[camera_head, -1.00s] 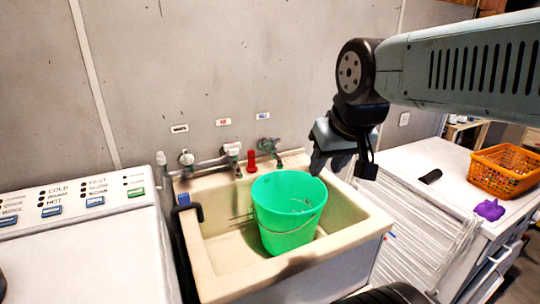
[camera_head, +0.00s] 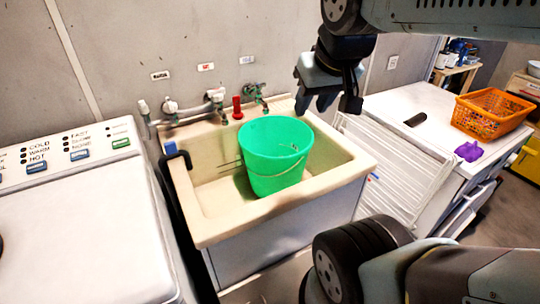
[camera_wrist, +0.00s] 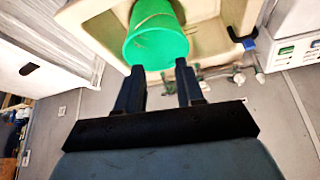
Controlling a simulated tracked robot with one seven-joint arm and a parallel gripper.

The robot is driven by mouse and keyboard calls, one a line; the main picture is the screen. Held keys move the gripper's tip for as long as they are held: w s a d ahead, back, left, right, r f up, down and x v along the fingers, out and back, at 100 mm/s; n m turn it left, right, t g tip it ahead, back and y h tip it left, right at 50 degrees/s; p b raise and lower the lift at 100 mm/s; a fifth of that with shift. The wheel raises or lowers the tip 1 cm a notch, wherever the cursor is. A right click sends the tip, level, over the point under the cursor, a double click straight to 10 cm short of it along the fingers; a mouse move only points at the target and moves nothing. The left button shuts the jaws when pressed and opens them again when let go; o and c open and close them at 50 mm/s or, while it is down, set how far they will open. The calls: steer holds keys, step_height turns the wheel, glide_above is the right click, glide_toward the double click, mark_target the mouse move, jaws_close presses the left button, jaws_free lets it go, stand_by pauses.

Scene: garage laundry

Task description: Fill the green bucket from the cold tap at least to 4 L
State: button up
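The green bucket (camera_head: 272,168) stands upright in the cream sink (camera_head: 215,232), toward its right side. Its wire handle hangs down the front. I cannot make out any water in it. The tap (camera_head: 256,94) under the blue-marked label (camera_head: 247,60) is behind the bucket; the label is too small to read and no stream shows. My gripper (camera_head: 317,100) is in the air right of this tap, above the sink's back right corner. In the wrist view my gripper (camera_wrist: 160,69) has its fingers apart with nothing held, and the bucket (camera_wrist: 156,43) appears beyond the fingertips.
Another tap (camera_head: 216,98) sits under a red-marked label, with a red object (camera_head: 237,108) beside it. A washing machine (camera_head: 85,235) stands left. A white counter (camera_head: 400,130) with an orange basket (camera_head: 490,114) and a purple item (camera_head: 468,151) is right.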

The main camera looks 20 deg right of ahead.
steer(key=shift+o, duration=0.3)
steer(key=shift+o, duration=0.8)
steer(key=shift+w, duration=0.15)
steer(key=o, duration=0.9)
steer(key=w+t, duration=0.1)
steer(key=w, duration=0.3)
steer(key=w+d+f+t, duration=0.1)
steer(key=w, duration=0.3)
steer(key=w+d+f, duration=0.1)
steer(key=w, duration=0.3)
steer(key=shift+w+d+f+t+h, duration=0.1)
steer(key=shift+w+d+t+h, duration=0.15)
steer(key=shift+t+h, duration=0.15)
steer(key=n+t, duration=0.1)
steer(key=t, duration=0.4)
glide_toward(261, 87)
steer(key=s+d+r, duration=0.2)
steer(key=s+r, duration=0.1)
steer(key=s, duration=0.4)
steer(key=shift+w+f+n+t+y, duration=0.5)
steer(key=shift+w+f+t+y, duration=1.8)
steer(key=shift+f, duration=1.2)
steer(key=shift+h, duration=0.3)
steer(key=w, duration=0.4)
steer(key=w+a, duration=0.1)
steer(key=w, duration=0.4)
steer(key=w+a, duration=0.1)
steer(key=w, duration=0.4)
steer(key=shift+c, duration=0.5)
